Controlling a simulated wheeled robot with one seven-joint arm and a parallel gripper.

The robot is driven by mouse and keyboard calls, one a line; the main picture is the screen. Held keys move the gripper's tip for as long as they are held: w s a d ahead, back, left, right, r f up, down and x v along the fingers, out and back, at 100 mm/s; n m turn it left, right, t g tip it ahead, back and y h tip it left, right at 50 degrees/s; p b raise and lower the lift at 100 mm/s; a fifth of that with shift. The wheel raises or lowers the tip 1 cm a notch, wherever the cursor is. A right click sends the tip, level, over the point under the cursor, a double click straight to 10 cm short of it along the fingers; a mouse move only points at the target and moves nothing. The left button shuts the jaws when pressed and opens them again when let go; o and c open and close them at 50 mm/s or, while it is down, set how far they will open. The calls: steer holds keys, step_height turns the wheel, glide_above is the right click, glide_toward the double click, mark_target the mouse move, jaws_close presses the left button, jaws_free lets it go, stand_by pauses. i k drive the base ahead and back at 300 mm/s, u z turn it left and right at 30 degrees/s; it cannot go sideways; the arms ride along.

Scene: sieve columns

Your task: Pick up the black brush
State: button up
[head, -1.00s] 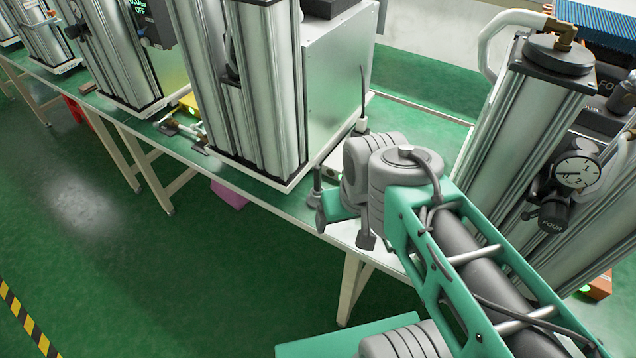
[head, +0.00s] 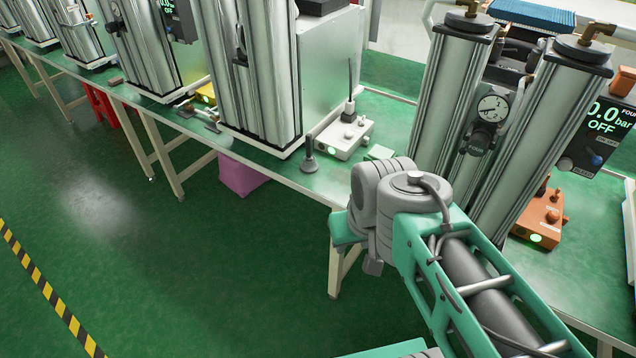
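A small dark grey-black object (head: 309,158), with a narrow upright handle and a wider foot, stands near the front edge of the green-topped bench (head: 313,186). It looks like the black brush, but it is too small to be sure. It stands to the right of the large silver columns and left of a white box. My arm reaches in from the lower right, and its grey wrist joints are to the right of and below this object, apart from it in the picture. The fingers of my gripper do not show.
A white box (head: 343,137) with a rod stands behind the dark object. Silver columns (head: 268,80) rise to its left, and a column pair with a gauge (head: 491,107) stands right. An orange box (head: 540,215) is far right. Open green floor (head: 210,270) lies in front.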

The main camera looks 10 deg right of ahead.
mark_target(309, 138)
steer(key=z, duration=0.75)
steer(key=k, duration=0.15)
steer(key=u, duration=1.85)
steer(key=i, duration=0.75)
steer(key=z, duration=0.6)
steer(key=i, duration=1.05)
steer(key=z, duration=0.25)
